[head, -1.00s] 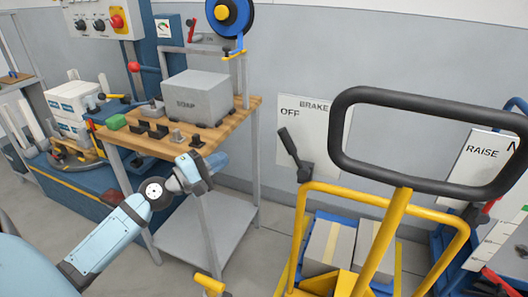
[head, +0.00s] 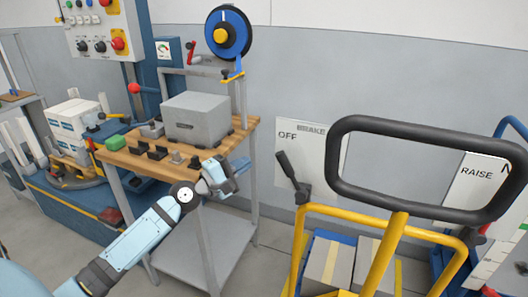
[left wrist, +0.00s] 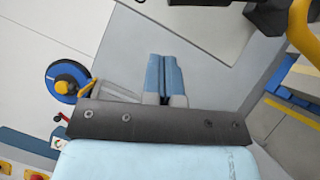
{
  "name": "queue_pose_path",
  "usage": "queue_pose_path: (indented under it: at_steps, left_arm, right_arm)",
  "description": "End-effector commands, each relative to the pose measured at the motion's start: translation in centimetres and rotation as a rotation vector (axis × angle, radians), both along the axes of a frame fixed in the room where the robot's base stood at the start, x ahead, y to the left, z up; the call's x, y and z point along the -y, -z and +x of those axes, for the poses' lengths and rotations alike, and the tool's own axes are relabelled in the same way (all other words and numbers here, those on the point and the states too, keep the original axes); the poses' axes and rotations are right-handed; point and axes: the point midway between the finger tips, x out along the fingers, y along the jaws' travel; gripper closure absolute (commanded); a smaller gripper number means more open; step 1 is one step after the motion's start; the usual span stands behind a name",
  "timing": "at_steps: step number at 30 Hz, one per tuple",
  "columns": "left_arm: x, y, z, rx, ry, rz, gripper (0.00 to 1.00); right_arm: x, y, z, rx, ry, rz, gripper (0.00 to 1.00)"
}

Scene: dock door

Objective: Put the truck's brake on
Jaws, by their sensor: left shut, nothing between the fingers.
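The truck's brake lever (head: 292,176) is black and tilts up and to the left, by the word OFF on the white brake plate (head: 318,150). The truck has a large black loop handle (head: 345,150) and a yellow frame (head: 385,225). My left gripper (head: 240,168) is in front of the workbench's right end, left of the lever and apart from it. In the left wrist view its two blue fingers (left wrist: 164,78) are together with nothing between them. A dark part at the top right of that view is cut off, and I cannot tell what it is. My right gripper is not in view.
A wooden-topped workbench (head: 135,160) with a grey box (head: 196,118) stands at left. A blue-and-yellow reel (head: 228,34) hangs above it. Boxes (head: 322,262) lie behind the yellow frame. A RAISE plate (head: 478,180) is at right. Open air lies between gripper and lever.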

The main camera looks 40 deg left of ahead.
Motion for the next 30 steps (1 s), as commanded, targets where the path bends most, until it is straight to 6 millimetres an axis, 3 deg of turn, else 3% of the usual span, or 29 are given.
queue_pose_path:
  at_steps: [3,9,24,30]
  left_arm:
    - [0.7,-0.8,2.2,0.003,-0.001,-0.003,1.00]
    - [3.2,-1.6,3.2,0.001,0.000,-0.005,1.00]
    - [4.1,-1.6,3.6,0.000,-0.001,0.000,1.00]
    - [4.3,-2.1,3.7,-0.005,-0.001,0.014,1.00]
  right_arm:
    - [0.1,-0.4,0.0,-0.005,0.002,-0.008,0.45]
    - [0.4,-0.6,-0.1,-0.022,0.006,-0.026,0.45]
    - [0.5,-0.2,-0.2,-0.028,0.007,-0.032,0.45]
    - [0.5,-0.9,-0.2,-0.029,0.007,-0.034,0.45]
